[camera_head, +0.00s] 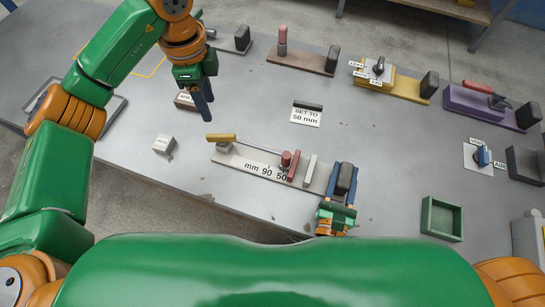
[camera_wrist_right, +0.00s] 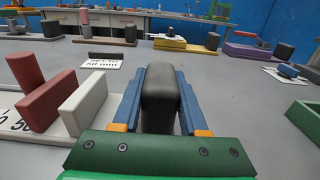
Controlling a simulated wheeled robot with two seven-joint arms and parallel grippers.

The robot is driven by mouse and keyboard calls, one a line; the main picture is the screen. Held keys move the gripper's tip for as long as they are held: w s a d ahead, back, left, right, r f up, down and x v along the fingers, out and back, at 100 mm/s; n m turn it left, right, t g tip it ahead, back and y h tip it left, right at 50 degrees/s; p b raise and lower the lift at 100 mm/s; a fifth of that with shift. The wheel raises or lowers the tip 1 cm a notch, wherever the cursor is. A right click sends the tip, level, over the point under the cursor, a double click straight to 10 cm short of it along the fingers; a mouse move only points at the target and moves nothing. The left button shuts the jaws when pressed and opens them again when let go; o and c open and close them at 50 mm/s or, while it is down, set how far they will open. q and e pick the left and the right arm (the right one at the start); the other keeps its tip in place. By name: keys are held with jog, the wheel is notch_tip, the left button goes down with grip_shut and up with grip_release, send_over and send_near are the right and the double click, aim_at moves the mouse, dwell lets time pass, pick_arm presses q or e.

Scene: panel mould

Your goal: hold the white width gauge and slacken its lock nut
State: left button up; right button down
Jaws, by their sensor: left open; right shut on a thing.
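The white width gauge (camera_head: 237,160) lies on the table, marked "mm 90 50". It has a yellow bar at its left end, a dark red slider (camera_head: 293,165) and a white block (camera_head: 310,169). The round red lock nut (camera_head: 286,159) stands beside the slider; a red post (camera_wrist_right: 25,72) shows in the right wrist view. My right gripper (camera_head: 341,183) is shut on the gauge's black handle (camera_wrist_right: 161,90) at its right end, with a blue finger on each side. My left gripper (camera_head: 205,106) is open and empty above the table, up and left of the gauge.
A card reading "SET TO 50 mm" (camera_head: 306,117) stands behind the gauge. A small grey block (camera_head: 164,144) lies left of it. A green tray (camera_head: 442,219) is at the right. Other fixtures, including yellow (camera_head: 405,88) and purple (camera_head: 478,106) ones, line the back.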

dwell(0.3)
jog(key=shift+c, duration=1.8)
grip_release()
